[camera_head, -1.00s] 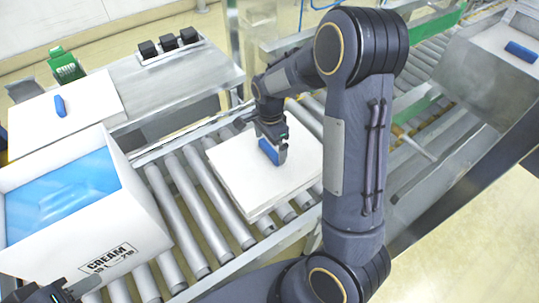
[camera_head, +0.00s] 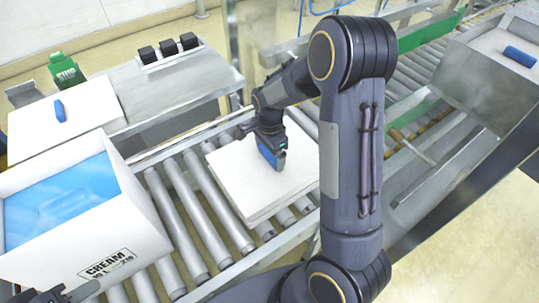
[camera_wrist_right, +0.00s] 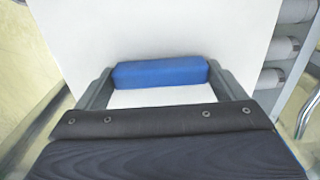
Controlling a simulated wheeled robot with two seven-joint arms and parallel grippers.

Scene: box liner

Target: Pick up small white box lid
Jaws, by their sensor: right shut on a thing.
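A white square lid (camera_head: 230,185) lies flat over the roller conveyor in the middle of the head view. It fills much of the right wrist view (camera_wrist_right: 150,30). A blue block handle (camera_head: 266,155) is on its top. My right gripper (camera_head: 272,158) is shut on this handle, with one finger at each end of it in the right wrist view (camera_wrist_right: 160,74). I cannot tell whether the lid is raised. Part of my left gripper (camera_head: 62,296) shows at the bottom left corner, too cut off to judge.
An open white box (camera_head: 140,235) with blue liner (camera_head: 60,195) and "CREAM" print stands at left. Another white lid with a blue handle (camera_head: 60,109) lies behind it, and one (camera_head: 519,56) at far right. Bare rollers (camera_head: 195,220) lie between box and middle lid.

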